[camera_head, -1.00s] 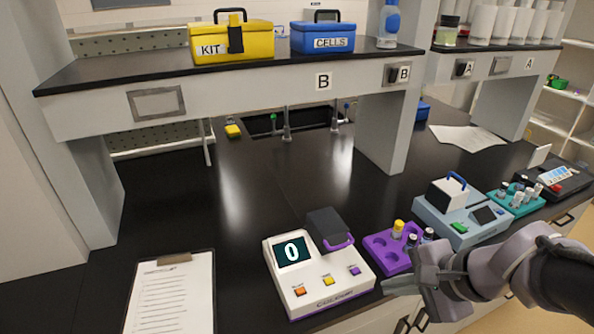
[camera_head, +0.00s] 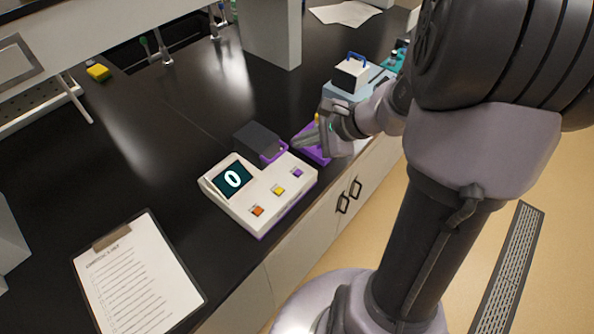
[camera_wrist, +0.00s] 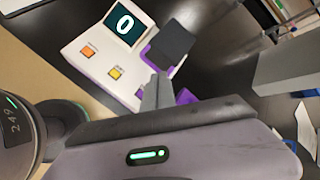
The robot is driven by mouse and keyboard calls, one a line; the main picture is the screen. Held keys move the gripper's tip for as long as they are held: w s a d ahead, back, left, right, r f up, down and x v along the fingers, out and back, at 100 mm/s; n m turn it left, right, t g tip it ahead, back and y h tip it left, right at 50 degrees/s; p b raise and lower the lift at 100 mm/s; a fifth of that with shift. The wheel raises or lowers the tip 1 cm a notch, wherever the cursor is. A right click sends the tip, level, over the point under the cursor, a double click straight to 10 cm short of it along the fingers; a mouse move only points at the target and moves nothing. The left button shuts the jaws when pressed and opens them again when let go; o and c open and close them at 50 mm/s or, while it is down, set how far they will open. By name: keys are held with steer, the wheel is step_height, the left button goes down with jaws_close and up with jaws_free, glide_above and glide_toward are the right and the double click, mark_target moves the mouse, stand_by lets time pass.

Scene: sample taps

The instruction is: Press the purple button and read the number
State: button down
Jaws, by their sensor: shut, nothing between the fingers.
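A white device (camera_head: 250,208) sits at the front edge of the black bench. Its dark screen (camera_head: 232,180) reads 0 and is also legible in the wrist view (camera_wrist: 125,24). The purple button (camera_head: 297,173) is the right one in a row, beside a yellow button (camera_head: 278,190) and an orange button (camera_head: 258,211). In the wrist view my finger hides most or all of the purple button. My gripper (camera_head: 299,143) is shut and empty, above and behind the device's right end, apart from the purple button in the head view.
A dark lid with a purple handle (camera_head: 258,141) is at the device's back. A purple rack (camera_head: 314,153) lies partly behind my gripper. A blue-grey instrument (camera_head: 352,75) stands farther right. A clipboard (camera_head: 140,275) lies at the left. Bench between clipboard and device is clear.

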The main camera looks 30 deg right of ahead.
steer(key=b, duration=0.6)
glide_above(290, 170)
steer(key=s+d, duration=0.2)
steer(key=s, duration=0.1)
step_height(290, 170, down, 8)
steer(key=shift+r, duration=0.1)
stand_by(1.0)
steer(key=shift+f+b, duration=0.5)
steer(key=shift+b, duration=0.15)
steer(key=shift+f+b, duration=0.35)
steer(key=shift+b, duration=0.05)
stand_by(0.3)
stand_by(0.3)
steer(key=shift+r+p, duration=0.55)
steer(key=shift+r, duration=0.25)
step_height(290, 170, up, 5)
steer(key=p, duration=0.4)
